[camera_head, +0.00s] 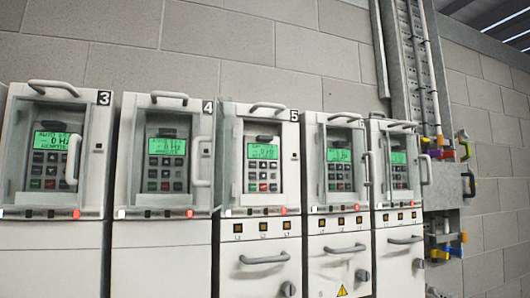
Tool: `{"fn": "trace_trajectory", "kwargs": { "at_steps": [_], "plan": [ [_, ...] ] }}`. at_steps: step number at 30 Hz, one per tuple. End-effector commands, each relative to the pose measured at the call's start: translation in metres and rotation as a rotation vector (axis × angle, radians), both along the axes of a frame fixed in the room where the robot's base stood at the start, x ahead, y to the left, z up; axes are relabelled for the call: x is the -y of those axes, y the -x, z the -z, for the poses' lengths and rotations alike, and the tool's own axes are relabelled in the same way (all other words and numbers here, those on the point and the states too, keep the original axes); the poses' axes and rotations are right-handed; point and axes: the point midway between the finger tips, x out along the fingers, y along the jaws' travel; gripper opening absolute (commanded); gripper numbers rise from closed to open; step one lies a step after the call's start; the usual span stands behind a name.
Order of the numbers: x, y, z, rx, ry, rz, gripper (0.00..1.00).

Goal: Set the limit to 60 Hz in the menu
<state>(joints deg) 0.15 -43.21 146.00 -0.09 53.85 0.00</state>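A row of several white drive cabinets stands along the wall. Three carry number labels: drive 3 (95,125), drive 4 (206,125) and drive 5 (290,140). Each has a recessed keypad under a lit green display. The display of drive 3 (52,141) shows a top line like "AUTO" and a reading that looks like 0 Hz. The displays of drive 4 (167,147) and drive 5 (263,151) are too small to read surely. Two more displays (339,155) glow further right, their cabinet numbers not legible. No limit menu can be made out. My gripper is not in view.
Grey handles stick out from the cabinets, such as a vertical one (197,161) beside drive 4's keypad and a lower drawer-like one (264,259). A metal cable tray (415,70) and a panel with coloured levers (442,205) are at the right. A block wall (230,40) stands behind.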

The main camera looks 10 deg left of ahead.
Motion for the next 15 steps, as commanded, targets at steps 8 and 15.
{"fn": "trace_trajectory", "kwargs": {
  "at_steps": [8,15],
  "plan": [
    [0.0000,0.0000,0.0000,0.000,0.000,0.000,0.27],
    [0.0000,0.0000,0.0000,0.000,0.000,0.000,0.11]
  ]
}}
